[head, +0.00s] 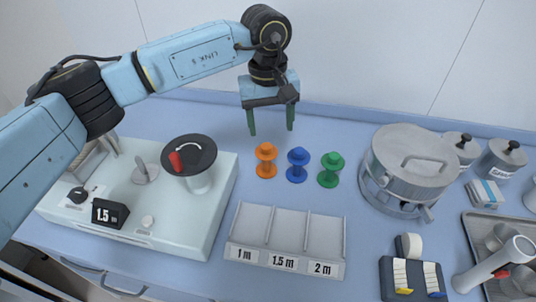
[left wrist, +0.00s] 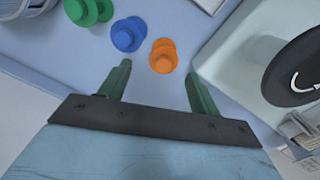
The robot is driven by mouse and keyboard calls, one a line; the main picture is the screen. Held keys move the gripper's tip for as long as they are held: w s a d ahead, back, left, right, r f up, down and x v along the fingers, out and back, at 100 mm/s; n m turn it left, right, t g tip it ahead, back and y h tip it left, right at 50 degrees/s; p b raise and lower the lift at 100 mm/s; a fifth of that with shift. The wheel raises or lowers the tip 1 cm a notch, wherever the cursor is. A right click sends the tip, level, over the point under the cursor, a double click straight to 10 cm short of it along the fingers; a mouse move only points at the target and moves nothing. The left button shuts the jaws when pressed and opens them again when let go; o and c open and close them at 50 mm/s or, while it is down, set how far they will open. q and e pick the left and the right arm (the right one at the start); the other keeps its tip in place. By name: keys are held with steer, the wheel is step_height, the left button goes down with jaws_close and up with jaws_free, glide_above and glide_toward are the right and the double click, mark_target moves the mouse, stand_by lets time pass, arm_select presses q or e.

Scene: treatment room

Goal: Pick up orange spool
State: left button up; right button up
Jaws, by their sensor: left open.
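The orange spool (head: 266,161) stands upright on the blue counter, leftmost in a row with a blue spool (head: 298,165) and a green spool (head: 331,170). My left gripper (head: 271,132) is open and empty, fingers pointing down, above and behind the orange spool in the head view. In the left wrist view the orange spool (left wrist: 163,57) shows just beyond the gap between the two green fingers of the left gripper (left wrist: 158,85), apart from them. The blue spool (left wrist: 128,34) and green spool (left wrist: 88,10) lie to its left there. My right gripper is in neither view.
A pale machine (head: 190,225) with a black disc and a "1.5 m" sign stands left of the spools. A three-slot tray (head: 287,262) marked 1 m, 1.5 m, 2 m lies in front. A metal drum (head: 408,165) stands right. The wall is close behind.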

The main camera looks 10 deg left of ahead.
mark_target(266, 156)
arm_select(q)
steer(key=shift+w+a+f+y, duration=0.3)
steer(key=shift+a+f, duration=0.2)
steer(key=shift+a, duration=0.25)
step_height(266, 156, down, 6)
steer(key=shift+d+r, duration=0.1)
steer(key=shift+w+f+p, duration=0.1)
steer(key=shift+w+f, duration=0.1)
steer(key=shift+f, duration=0.8)
steer(key=shift+w+f+p, duration=0.1)
steer(key=shift+w+f, duration=0.05)
steer(key=shift+f, duration=0.9)
steer(key=shift+w+f+p, duration=0.1)
steer(key=shift+w+f, duration=0.1)
steer(key=shift+f, duration=0.8)
steer(key=c, duration=0.7)
